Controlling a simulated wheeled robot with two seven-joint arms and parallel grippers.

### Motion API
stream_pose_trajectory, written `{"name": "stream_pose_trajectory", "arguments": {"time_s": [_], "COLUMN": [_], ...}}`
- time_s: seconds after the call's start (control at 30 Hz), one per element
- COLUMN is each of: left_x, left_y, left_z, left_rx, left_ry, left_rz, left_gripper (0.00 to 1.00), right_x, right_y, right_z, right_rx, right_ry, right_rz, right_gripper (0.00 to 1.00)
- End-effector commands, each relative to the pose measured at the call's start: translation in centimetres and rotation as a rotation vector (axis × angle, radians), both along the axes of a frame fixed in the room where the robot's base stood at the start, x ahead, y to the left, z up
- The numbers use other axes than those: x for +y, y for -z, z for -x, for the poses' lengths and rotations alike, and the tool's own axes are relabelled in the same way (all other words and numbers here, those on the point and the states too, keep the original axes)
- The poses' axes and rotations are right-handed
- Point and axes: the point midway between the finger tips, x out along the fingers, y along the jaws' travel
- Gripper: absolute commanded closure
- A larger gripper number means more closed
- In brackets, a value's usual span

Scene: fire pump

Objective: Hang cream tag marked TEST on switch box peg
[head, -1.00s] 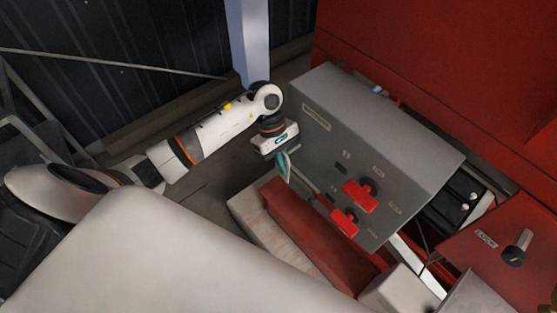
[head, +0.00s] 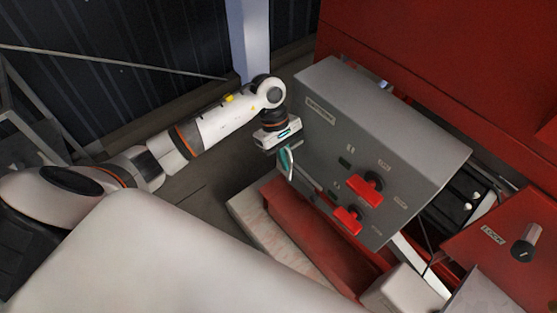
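The grey switch box (head: 345,120) stands tilted in the picture, with two red rotary handles (head: 366,188) and several small labels on its front. My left gripper (head: 287,160) is beside the box's left edge, pointing down. Its white body shows, with narrow teal and grey parts below it. I cannot tell whether these are only fingers, or whether they are open or shut. No cream tag marked TEST can be made out, and I cannot make out the peg clearly. My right gripper is not in view.
A large red panel (head: 440,60) rises behind the box. A red unit with a dark knob (head: 527,243) is at the lower right. A red beam (head: 300,225) and a pale block run below the box. My white body fills the lower left.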

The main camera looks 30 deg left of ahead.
Motion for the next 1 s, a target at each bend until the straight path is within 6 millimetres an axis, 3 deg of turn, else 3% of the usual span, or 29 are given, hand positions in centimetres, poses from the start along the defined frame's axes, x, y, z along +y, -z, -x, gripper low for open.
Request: {"name": "stream_pose_trajectory", "arguments": {"time_s": [0.03, 0.13, 0.2, 0.27, 0.47, 0.63, 1.0], "left_x": [-0.2, -0.2, -0.2, -0.2, 0.2, 1.6, 4.6], "left_y": [-0.8, -0.8, -0.8, -0.8, -1.5, -4.2, -10.9], "left_z": [-1.6, -1.6, -1.6, -1.6, -1.5, -1.2, -0.1], "left_rx": [-0.049, -0.048, -0.048, -0.048, -0.05, -0.052, -0.04], "left_ry": [-0.03, -0.031, -0.031, -0.031, -0.03, -0.026, -0.022], "left_rz": [0.016, 0.016, 0.016, 0.016, 0.016, 0.011, 0.009], "left_gripper": [1.0, 1.0, 0.84, 0.77, 0.77, 0.7, 0.7], "right_x": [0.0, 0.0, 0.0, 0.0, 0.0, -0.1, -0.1], "right_y": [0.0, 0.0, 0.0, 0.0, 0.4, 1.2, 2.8], "right_z": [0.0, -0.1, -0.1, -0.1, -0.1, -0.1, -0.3], "right_rx": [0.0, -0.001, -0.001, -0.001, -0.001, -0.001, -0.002], "right_ry": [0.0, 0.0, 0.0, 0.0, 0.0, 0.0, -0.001], "right_rz": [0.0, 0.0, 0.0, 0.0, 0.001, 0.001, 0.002], "right_gripper": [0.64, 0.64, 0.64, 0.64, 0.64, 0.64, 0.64]}}
